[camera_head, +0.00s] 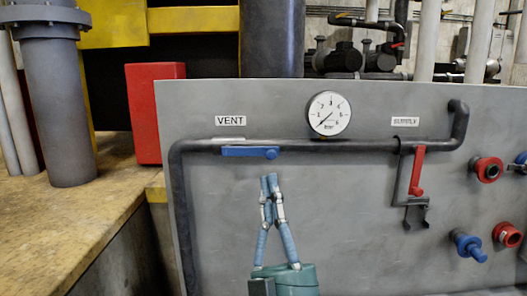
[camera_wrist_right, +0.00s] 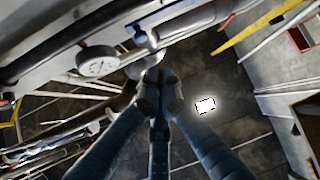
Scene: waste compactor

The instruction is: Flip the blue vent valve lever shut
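The blue vent valve lever (camera_head: 245,152) lies horizontally along the dark pipe, under the VENT label (camera_head: 230,120) on the grey panel. Its pivot end is at the right. My right gripper (camera_head: 269,178) points up just below the lever's right end, with a small gap between them in the picture. Its two fingers meet at the tips and hold nothing. In the right wrist view the fingertips (camera_wrist_right: 160,77) are also together, with blue parts near the pipe beyond them. Depth between fingertips and lever is hard to judge. My left gripper is out of view.
A pressure gauge (camera_head: 329,114) sits above the pipe. A red supply lever (camera_head: 416,172) hangs down at the right, above a dark bracket (camera_head: 416,215). Red and blue couplings (camera_head: 468,246) stick out at the far right. A red box (camera_head: 155,110) stands at the left.

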